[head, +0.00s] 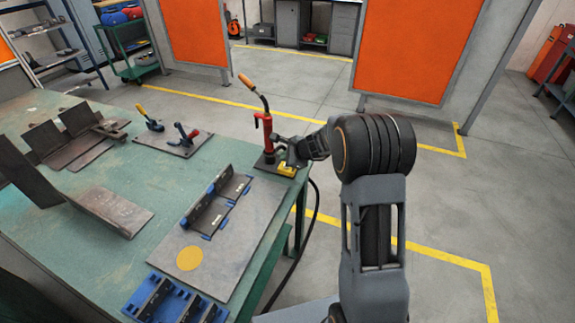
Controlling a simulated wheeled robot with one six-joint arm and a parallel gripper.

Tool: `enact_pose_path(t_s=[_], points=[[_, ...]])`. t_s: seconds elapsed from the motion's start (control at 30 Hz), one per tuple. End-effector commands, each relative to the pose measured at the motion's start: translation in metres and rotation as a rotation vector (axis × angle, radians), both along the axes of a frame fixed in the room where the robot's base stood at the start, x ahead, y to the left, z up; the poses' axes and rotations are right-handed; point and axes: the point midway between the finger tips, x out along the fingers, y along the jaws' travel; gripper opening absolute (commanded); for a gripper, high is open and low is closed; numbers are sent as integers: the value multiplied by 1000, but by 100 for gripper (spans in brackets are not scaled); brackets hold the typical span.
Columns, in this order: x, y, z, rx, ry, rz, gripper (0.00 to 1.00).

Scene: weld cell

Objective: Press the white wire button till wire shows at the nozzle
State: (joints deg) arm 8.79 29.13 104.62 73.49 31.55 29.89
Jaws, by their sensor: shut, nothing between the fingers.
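A welding torch (256,93) with an orange tip stands in a red holder (267,130) on a dark base plate at the table's right corner. A small yellow box (287,169) sits at the foot of the holder. My gripper (284,150) is shut and empty, pointing left just above the yellow box and beside the holder. I cannot tell whether it touches the box. I cannot make out a white button; it is too small or hidden by the gripper. No wire can be made out at the torch tip at this size.
The green table (120,265) holds a plate with a black angle part and blue clamps (217,205), toggle clamps (180,145), brown steel pieces (65,145) and a blue rack (172,302). A black hose (312,225) hangs off the right edge. Orange screens (415,45) stand behind.

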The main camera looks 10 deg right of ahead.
Motion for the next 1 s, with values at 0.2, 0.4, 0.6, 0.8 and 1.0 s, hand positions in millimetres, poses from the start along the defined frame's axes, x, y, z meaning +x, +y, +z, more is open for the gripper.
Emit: enact_pose_path(t_s=[0.2,0.4,0.6,0.8,1.0], points=[[0,0,0,0,0,0,0],[0,0,0,0,0,0,0],[0,0,0,0,0,0,0],[0,0,-2,0,0,0,0],[1,0,-8,0,0,0,0]])
